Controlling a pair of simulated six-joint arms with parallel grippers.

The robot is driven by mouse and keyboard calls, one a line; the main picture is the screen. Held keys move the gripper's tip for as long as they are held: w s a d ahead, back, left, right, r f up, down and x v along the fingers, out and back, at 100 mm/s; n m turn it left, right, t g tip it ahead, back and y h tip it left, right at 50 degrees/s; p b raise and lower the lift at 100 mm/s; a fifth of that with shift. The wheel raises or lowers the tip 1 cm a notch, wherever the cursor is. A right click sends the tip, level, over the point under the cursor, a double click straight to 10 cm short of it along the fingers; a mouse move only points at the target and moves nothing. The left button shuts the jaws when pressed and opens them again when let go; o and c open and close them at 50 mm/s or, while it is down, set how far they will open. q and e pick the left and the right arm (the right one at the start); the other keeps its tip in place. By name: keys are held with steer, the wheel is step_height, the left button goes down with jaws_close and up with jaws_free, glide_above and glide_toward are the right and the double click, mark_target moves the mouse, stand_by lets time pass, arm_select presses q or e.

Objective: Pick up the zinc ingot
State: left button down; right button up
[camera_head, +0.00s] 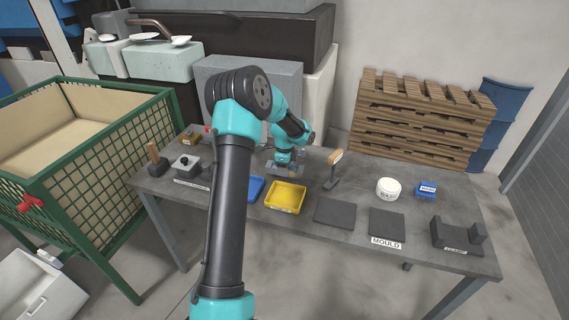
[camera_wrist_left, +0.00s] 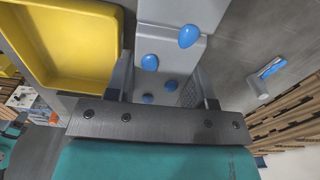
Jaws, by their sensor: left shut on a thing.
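The zinc ingot, a light grey block with several blue spots (camera_wrist_left: 168,68), lies between the fingers of my left gripper (camera_wrist_left: 160,88) in the left wrist view. One finger is on each side of it, and the gripper is shut on it. In the head view my left gripper (camera_head: 284,166) is at the back middle of the table, just behind the yellow tray (camera_head: 287,196). The ingot is small and partly hidden there, and I cannot tell whether it touches the table. My right gripper is not in view.
A wooden-handled tool (camera_head: 334,168) stands right of the gripper. A blue tray (camera_head: 256,188) is beside the yellow one.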

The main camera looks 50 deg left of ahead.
arm_select(q)
steer(key=s+d, duration=0.4)
steer(key=d, duration=0.1)
steer(key=s+d+r, duration=0.1)
steer(key=s+d, duration=0.2)
steer(key=shift+s+d+r, duration=0.1)
steer(key=shift+d, duration=0.15)
stand_by(0.4)
steer(key=d+m, duration=0.1)
steer(key=d, duration=0.3)
steer(key=d+m, duration=0.2)
steer(key=d, duration=0.2)
steer(key=d+m, duration=0.1)
steer(key=d, duration=0.3)
steer(key=shift+d+r+m, duration=0.3)
steer(key=shift+d, duration=0.1)
steer(key=s+d+m, duration=0.4)
steer(key=d+m, duration=0.1)
steer(key=d, duration=0.7)
steer(key=shift+s+d+r, duration=0.35)
steer(key=shift+s+d, duration=0.05)
glide_above(335, 213)
steer(key=shift+d+f, duration=0.1)
steer(key=shift+f, duration=0.6)
